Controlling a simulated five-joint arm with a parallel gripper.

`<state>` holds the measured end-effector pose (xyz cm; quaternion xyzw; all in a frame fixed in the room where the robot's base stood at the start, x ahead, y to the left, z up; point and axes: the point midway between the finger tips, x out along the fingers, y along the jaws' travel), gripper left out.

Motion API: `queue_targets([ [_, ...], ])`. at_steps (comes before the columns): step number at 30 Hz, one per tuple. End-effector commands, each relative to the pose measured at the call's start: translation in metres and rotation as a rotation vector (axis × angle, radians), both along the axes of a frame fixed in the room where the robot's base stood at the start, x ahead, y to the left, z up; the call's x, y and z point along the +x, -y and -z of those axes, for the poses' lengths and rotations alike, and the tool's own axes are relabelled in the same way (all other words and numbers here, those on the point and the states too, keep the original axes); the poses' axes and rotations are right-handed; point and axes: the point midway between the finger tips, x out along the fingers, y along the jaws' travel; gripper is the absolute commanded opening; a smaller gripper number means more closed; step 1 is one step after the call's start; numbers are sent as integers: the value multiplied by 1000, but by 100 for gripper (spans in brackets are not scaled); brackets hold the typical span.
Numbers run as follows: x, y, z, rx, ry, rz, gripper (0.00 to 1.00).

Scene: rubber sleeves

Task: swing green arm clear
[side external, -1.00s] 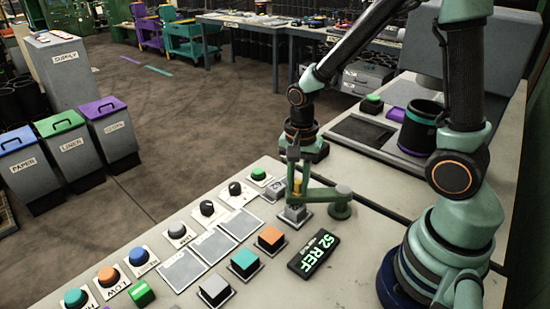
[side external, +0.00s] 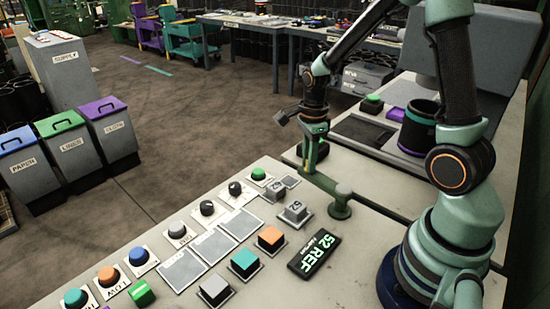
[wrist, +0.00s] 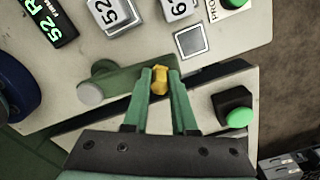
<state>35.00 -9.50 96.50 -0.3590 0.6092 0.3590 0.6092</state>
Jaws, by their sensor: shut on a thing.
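The green arm (side external: 325,184) is a flat bar that runs from its round post (side external: 342,200) toward the back left, over the bare bench behind the numbered blocks. It also shows in the wrist view (wrist: 125,78). A yellow knob (wrist: 160,80) stands at its free end. My gripper (wrist: 161,74) is shut on this knob, one green finger on each side. In the side view my gripper (side external: 310,166) is at the bar's far end and hides the knob. A grey numbered block (side external: 295,211) stands uncovered on its pad, left of the post.
Another grey block (side external: 272,189) and an empty square pad (side external: 291,181) are near the bench's far edge. A green push button (side external: 258,174) is beside them. A black sign (side external: 313,253) lies in front of the post. A dark groove crosses the bench behind the bar.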

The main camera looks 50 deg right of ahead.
Motion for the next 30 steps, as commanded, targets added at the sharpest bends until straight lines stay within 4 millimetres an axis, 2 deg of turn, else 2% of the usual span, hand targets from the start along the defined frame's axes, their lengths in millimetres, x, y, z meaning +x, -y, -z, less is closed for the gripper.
queue_targets([
  [3, -1, 10, -1, 0, 1, 88, 0],
  [12, -5, 25, -2, 0, 1, 230, 0],
  [30, -7, 31, -2, 0, 1, 281, 0],
])
